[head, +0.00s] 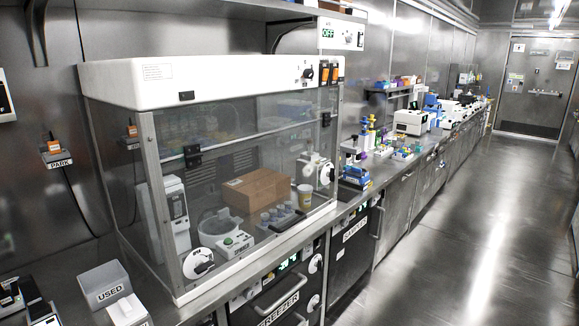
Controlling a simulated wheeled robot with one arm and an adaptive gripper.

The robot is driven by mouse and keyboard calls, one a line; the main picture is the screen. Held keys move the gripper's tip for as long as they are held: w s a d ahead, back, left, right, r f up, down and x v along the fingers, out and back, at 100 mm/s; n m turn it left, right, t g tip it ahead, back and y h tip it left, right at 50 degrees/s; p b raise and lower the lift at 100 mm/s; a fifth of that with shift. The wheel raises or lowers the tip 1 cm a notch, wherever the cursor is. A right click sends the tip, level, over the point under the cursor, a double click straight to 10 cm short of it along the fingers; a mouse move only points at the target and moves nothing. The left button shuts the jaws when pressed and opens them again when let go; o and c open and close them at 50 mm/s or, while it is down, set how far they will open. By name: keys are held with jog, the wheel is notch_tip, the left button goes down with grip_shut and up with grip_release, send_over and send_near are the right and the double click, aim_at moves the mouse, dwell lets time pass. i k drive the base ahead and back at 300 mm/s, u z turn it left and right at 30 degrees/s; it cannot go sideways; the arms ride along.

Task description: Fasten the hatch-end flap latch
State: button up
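A clear-walled cabinet with a white top (205,78) stands on the left bench. A black latch-like fitting (193,156) sits on its front pane. Another small black fitting (326,119) sits high on its right end, and a round white fitting with a dark handle (325,173) sits lower there. I cannot tell which of these is the hatch-end flap latch, or whether it is fastened. My gripper is not in view.
A grey box labelled USED (105,284) stands at the front left. Freezer (283,297) and sample (352,238) units sit below. The aisle floor (460,225) on the right is clear.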

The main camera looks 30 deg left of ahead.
aim_at(331, 175)
jog(key=u, duration=0.9)
jog(key=i, duration=0.9)
jog(key=u, duration=1.35)
jog(key=i, duration=0.2)
jog(key=z, duration=0.05)
